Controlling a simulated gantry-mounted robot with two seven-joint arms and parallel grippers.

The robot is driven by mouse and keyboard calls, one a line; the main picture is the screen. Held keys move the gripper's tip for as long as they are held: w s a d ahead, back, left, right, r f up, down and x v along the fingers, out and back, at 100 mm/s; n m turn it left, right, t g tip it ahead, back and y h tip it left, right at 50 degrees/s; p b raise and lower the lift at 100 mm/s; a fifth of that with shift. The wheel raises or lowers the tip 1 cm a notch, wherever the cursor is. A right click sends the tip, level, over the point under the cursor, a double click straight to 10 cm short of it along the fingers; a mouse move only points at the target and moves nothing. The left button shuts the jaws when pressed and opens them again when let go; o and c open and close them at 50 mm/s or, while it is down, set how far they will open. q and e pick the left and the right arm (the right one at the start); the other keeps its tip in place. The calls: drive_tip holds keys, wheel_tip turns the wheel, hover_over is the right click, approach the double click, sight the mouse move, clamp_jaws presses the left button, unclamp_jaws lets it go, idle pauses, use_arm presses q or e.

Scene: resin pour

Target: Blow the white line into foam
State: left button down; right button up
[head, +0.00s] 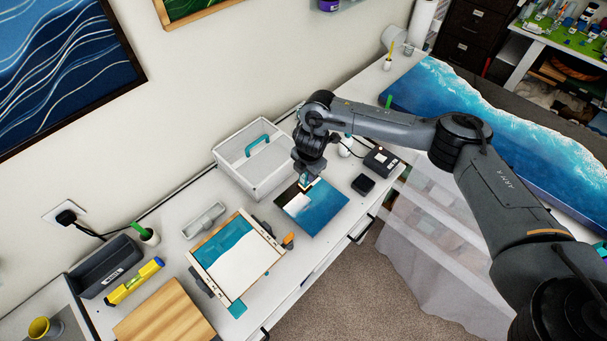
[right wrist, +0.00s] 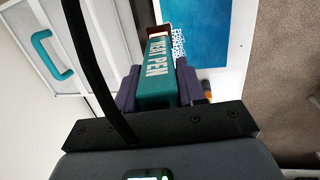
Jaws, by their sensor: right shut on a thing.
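My right gripper (head: 305,181) is shut on a teal heat pen; its "HEAT PEN" lettering shows in the right wrist view. The heat pen (right wrist: 160,75) sits between the right gripper's two pads (right wrist: 157,88), pointing away from the wrist. In the head view it is over the upper left part of a blue art panel (head: 322,217). The panel has a white patch (head: 298,203) and a dark corner. In the right wrist view, the blue panel (right wrist: 196,35) lies beyond the pen, with lacy white marks (right wrist: 178,42) beside its tip. Whether pen and panel touch is unclear. My left gripper is out of view.
A white case (head: 253,160) with a teal handle stands behind the panel. A framed teal-and-white board (head: 237,262) lies to the left. A small black block (head: 363,184) and a dark device (head: 381,161) are at right. The desk's front edge is close to the panel.

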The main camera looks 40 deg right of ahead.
drive_tip(key=shift+w+d+b, duration=0.1)
drive_tip(key=shift+d+b, duration=0.35)
drive_tip(key=shift+d, duration=0.45)
drive_tip(key=shift+w+d+b, duration=0.5)
drive_tip(key=shift+d+b, duration=2.05)
drive_tip(key=shift+d, duration=1.95)
drive_tip(key=p+v, duration=0.8)
drive_tip(key=shift+r+p, duration=0.2)
drive_tip(key=shift+p, duration=0.1)
drive_tip(key=shift+r, duration=0.15)
drive_tip(key=shift+a, duration=0.1)
